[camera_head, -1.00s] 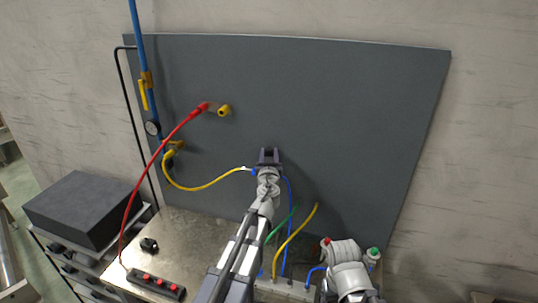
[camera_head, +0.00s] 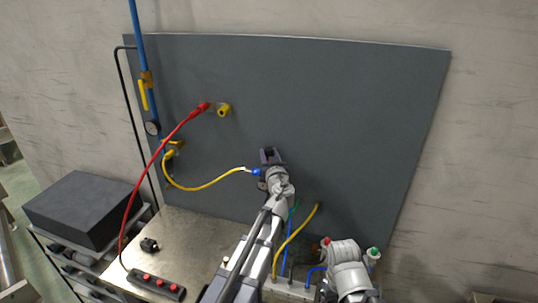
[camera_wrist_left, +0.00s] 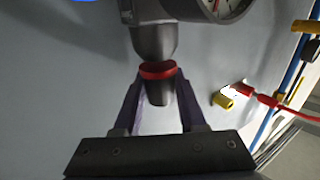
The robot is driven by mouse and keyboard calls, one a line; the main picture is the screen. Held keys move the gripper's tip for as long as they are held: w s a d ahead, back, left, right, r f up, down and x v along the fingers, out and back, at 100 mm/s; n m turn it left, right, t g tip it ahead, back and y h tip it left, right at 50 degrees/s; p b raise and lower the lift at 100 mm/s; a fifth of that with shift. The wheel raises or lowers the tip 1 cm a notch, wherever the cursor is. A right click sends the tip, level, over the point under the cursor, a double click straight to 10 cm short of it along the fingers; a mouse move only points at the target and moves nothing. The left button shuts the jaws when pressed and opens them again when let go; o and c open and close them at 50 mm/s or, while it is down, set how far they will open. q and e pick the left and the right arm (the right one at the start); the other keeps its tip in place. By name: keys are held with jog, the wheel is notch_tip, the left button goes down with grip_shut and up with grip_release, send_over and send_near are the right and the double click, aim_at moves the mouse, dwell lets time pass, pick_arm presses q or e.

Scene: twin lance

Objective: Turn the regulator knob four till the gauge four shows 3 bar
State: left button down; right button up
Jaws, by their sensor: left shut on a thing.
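My left gripper (camera_head: 271,156) is raised in front of the dark grey panel (camera_head: 330,110). In the left wrist view its two fingers (camera_wrist_left: 160,112) are shut on a dark round regulator knob (camera_wrist_left: 158,92) with a red ring. The knob sits below a grey regulator body (camera_wrist_left: 153,40). A gauge (camera_wrist_left: 222,8) with a white dial and red needle is cut off at the top edge; its reading cannot be told. No number four shows. The gripper and arm hide the knob and gauge in the head view.
A yellow hose (camera_head: 205,187) runs to a blue fitting (camera_head: 256,172) beside my left gripper. A red hose (camera_head: 147,180) and yellow fitting (camera_head: 224,110) are at left. A black box (camera_head: 85,208) stands left.

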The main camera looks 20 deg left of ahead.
pick_arm(q)
jog(key=n+g+y, duration=0.2)
jog(key=y, duration=0.1)
jog(key=n+g+y, duration=0.1)
jog(key=y, duration=0.1)
jog(key=shift+w+d+n, duration=0.15)
jog(key=shift+w+n, duration=0.1)
jog(key=shift+n, duration=0.15)
jog(key=n+g+y, duration=0.3)
jog(key=g, duration=0.2)
jog(key=shift+n, duration=0.3)
jog(key=n+g+y, duration=0.2)
jog(key=n+g, duration=0.1)
jog(key=g, duration=0.1)
jog(key=shift+g, duration=0.3)
jog(key=shift+s+n+g, duration=0.15)
jog(key=shift+n+g, duration=1.15)
jog(key=shift+g, duration=0.6)
jog(key=shift+s+g, duration=0.1)
jog(key=shift+g, duration=0.2)
jog(key=shift+c, duration=2.3)
grip_release()
jog(key=shift+a, duration=0.2)
jog(key=shift+d, duration=0.15)
